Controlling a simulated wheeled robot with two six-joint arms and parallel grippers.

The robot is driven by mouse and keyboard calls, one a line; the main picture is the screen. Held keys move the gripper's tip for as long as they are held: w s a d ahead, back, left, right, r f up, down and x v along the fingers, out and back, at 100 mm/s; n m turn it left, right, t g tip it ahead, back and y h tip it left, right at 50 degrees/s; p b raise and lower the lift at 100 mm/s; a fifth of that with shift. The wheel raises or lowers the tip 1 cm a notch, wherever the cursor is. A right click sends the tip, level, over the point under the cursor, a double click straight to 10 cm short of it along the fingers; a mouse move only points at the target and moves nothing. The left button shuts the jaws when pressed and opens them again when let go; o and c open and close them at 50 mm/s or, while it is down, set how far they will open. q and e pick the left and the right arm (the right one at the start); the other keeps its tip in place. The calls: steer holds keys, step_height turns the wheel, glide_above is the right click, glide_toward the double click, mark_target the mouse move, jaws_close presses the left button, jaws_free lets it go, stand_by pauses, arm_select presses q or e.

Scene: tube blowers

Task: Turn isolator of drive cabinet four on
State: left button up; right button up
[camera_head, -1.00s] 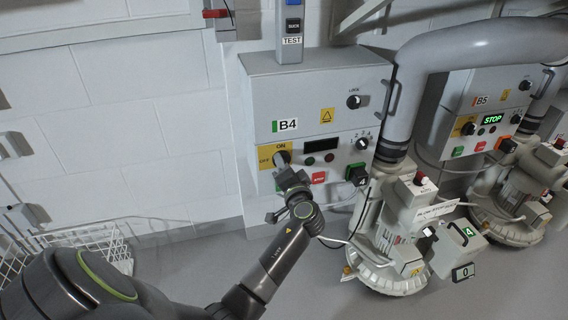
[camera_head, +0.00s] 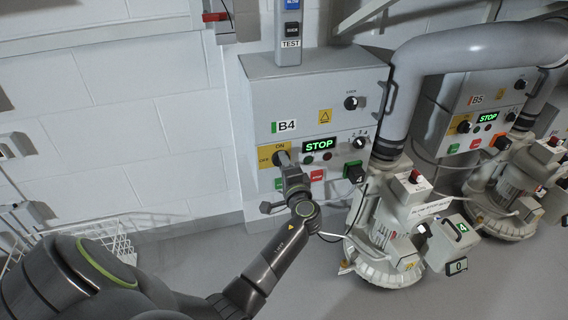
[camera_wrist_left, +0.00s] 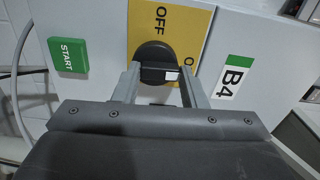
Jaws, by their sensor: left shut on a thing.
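Drive cabinet four is the grey box labelled B4 (camera_head: 287,126) in the head view. Its isolator is a dark rotary knob (camera_head: 281,157) on a yellow plate marked ON and OFF (camera_head: 266,150). My left gripper (camera_head: 287,170) is shut on this knob. In the left wrist view the black knob (camera_wrist_left: 156,58) sits between the two fingers (camera_wrist_left: 158,85), with a white mark on its near edge. The plate (camera_wrist_left: 196,25) shows OFF, and ON is partly cut off. The cabinet's display (camera_head: 319,145) is lit and reads STOP in green. My right gripper is out of view.
A green START button (camera_wrist_left: 68,54) and a red button (camera_head: 317,175) are close to the knob. A blower (camera_head: 390,235) with a thick grey pipe (camera_head: 397,105) stands to the right. Cabinet B5 (camera_head: 473,100) is farther right. A wire basket (camera_head: 115,235) is at the left.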

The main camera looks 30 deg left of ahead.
arm_select(q)
steer(key=shift+m, duration=0.4)
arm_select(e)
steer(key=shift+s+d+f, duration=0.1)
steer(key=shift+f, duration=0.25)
arm_select(q)
steer(key=o, duration=1)
steer(key=shift+w, duration=0.1)
steer(key=shift+f, duration=0.1)
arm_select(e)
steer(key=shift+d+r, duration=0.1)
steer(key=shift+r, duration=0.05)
